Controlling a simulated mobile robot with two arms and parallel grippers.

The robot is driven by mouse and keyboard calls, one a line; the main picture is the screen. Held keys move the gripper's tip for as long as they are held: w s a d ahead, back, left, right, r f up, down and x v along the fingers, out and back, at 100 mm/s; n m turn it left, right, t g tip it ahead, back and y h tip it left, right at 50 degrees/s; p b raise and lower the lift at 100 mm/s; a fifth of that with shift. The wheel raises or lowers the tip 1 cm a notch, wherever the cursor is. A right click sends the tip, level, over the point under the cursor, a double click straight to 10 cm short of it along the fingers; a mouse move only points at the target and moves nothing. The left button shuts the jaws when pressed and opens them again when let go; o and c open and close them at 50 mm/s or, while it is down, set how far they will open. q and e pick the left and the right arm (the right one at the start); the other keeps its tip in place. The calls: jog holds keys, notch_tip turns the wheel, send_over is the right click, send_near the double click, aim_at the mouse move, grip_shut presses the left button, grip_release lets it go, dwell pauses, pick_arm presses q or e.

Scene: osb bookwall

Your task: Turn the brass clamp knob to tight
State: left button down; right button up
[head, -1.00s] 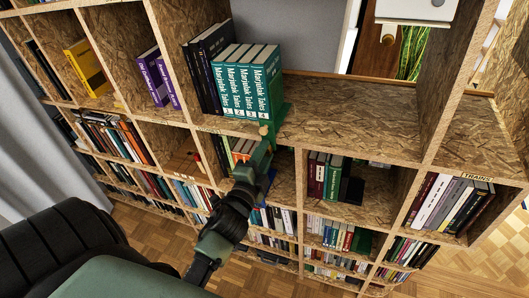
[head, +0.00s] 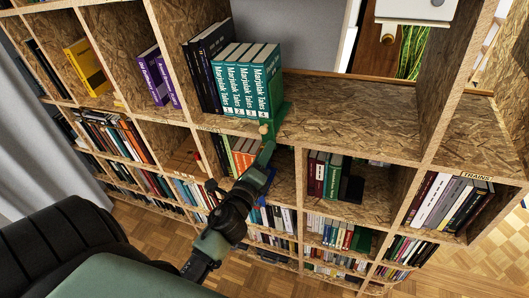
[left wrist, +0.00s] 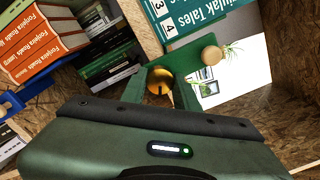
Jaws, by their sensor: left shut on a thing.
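The brass clamp knob (left wrist: 160,79) shows in the left wrist view between the fingers of my left gripper (left wrist: 160,93). The gripper is shut on it. In the head view my left gripper (head: 268,149) reaches up to the shelf's front edge, just below a small tan wooden ball (head: 264,129). The same ball (left wrist: 211,55) shows beside the brass knob in the left wrist view. A green bookend (head: 283,110) stands at the right end of the teal Marjulak Tales volumes (head: 246,83). In the head view the fingers hide the brass knob. My right gripper is not in view.
The shelf board (head: 350,115) right of the bookend is bare. Below it are compartments with books, including orange volumes (left wrist: 38,42) close to my left gripper in the left wrist view. An upright panel (head: 447,75) stands farther right.

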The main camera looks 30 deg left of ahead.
pick_arm(q)
jog(key=shift+f+m, duration=0.1)
jog(key=shift+m, duration=0.3)
jog(key=c, duration=1.1)
grip_release()
jog(key=shift+o, duration=0.2)
jog(key=b+v, duration=0.3)
jog(key=v, duration=0.4)
jog(key=shift+s+d, duration=0.15)
jog(key=shift+s, duration=0.25)
